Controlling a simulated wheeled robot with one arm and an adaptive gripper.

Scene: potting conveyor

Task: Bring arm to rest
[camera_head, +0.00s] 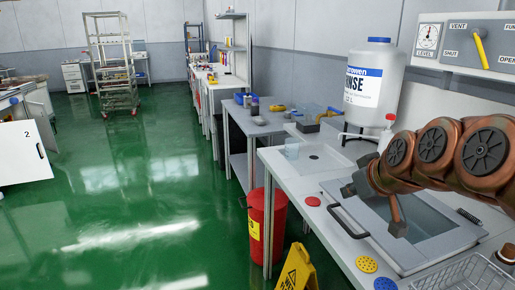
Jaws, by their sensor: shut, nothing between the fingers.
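My copper-coloured arm reaches in from the right edge, over the bench with the sink. My gripper (350,187) is the small dark end at the left of the arm, above the bench top. It is shut and holds nothing. It is small in the picture, and the arm links hide part of what lies behind.
Below the arm are a grey basin (432,262) with a dark handle, a red disc (312,201), a yellow disc (366,264) and a wire basket (462,276). A white rinse tank (372,85) stands behind. A red bin (267,224) and yellow sign (296,268) stand beside the bench.

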